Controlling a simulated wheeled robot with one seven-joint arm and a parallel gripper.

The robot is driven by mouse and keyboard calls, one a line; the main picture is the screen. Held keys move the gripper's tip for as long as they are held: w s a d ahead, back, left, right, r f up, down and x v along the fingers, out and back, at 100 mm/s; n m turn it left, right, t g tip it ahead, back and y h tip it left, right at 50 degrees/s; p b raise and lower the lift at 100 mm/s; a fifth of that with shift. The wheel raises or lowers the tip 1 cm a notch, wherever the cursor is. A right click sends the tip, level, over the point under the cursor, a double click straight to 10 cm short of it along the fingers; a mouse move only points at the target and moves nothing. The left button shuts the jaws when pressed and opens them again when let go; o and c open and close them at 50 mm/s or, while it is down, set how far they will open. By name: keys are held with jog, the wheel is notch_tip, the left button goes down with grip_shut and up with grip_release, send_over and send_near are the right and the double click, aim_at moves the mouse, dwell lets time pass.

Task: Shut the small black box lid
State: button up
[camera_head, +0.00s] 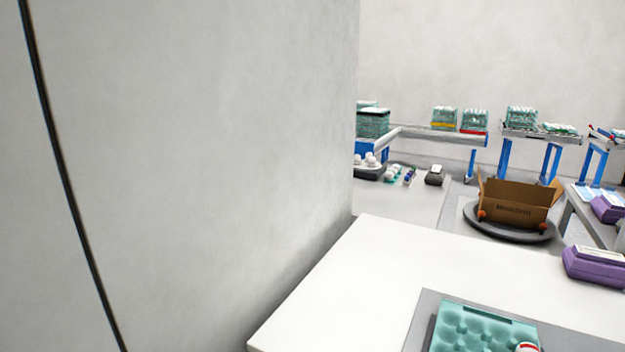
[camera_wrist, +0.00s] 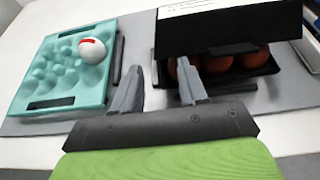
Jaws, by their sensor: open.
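The small black box (camera_wrist: 262,88) lies at the upper right of the wrist view, with brown eggs (camera_wrist: 222,63) inside. Its black lid (camera_wrist: 240,30) stands raised above the eggs and carries a white label. My gripper (camera_wrist: 159,66) is open and empty, its two grey fingers apart. The right finger overlaps the left part of the box opening in the picture; I cannot tell whether it touches. The left finger is between the box and a teal egg tray (camera_wrist: 30,80). The box and my gripper do not show in the head view.
The teal tray holds a white egg with a red mark (camera_wrist: 92,50), and it also shows in the head view (camera_head: 475,312). A white table (camera_head: 380,270) has free room behind it. A grey wall (camera_head: 200,150) fills the left. An open cardboard box (camera_head: 515,210) stands farther back.

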notch_tip(320, 180, up, 8)
jog(key=s+a+p, duration=0.1)
jog(key=p, duration=0.5)
jog(key=shift+s, duration=0.4)
jog(key=w+a+r+n+g+y+p, duration=0.2)
jog(key=w+a+n+y+p, duration=0.1)
jog(key=a+n, duration=0.75)
jog(key=w+a+r+n+g+y+p, duration=0.1)
jog(key=w+a+r+n+y+p, duration=0.2)
jog(key=a+n, duration=0.7)
jog(key=s+a+r+n+g+p, duration=0.3)
jog(key=s+a+r+n+p, duration=0.2)
jog(key=n, duration=1.6)
jog(key=s+a+r, duration=0.1)
jog(key=s+a, duration=0.2)
jog(key=a, duration=0.1)
jog(key=shift+s+r, duration=0.25)
jog(key=shift+a, duration=0.1)
